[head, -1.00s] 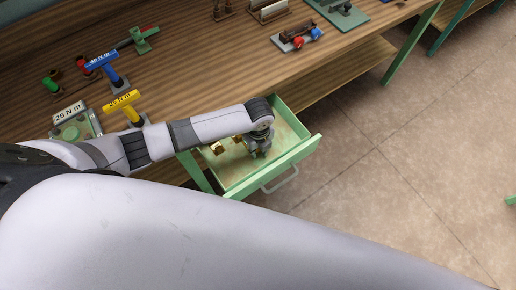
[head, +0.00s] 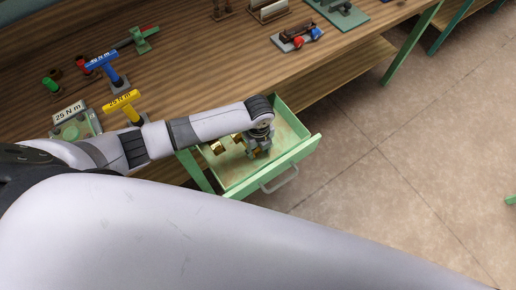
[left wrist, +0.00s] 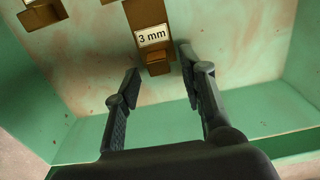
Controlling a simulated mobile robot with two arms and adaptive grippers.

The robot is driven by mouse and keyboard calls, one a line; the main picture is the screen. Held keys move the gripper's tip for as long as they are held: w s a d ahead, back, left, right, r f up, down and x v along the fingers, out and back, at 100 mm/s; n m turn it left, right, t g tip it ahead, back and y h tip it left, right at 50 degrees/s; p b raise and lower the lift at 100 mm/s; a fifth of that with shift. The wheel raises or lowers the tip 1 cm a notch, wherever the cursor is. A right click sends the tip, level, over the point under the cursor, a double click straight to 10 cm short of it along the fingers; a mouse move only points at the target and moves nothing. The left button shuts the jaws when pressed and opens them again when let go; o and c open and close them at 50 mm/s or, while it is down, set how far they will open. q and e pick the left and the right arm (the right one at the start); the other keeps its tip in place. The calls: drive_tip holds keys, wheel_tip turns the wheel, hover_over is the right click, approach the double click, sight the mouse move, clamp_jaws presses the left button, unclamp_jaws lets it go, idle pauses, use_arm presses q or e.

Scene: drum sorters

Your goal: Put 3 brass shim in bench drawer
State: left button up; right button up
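The green bench drawer (head: 290,163) is pulled out below the bench top. Brass shims (head: 217,148) lie on its floor at the left, beside my left gripper (head: 260,153), which reaches down into the drawer. In the left wrist view the two fingers of my left gripper (left wrist: 159,60) stand apart. A brass shim labelled "3 mm" (left wrist: 157,56) lies on the drawer floor just past the fingertips, apparently not held. Another brass piece (left wrist: 43,14) shows at the top left, cut by the picture edge. My right gripper is not in view.
On the wooden bench top (head: 200,60) stand a yellow-handled tool (head: 122,102), a blue-handled tool (head: 102,61) and a block labelled "25 N m" (head: 70,112).

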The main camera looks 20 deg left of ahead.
sight(258, 152)
use_arm(q)
wheel_tip(258, 152, up, 11)
idle(0.3)
idle(0.5)
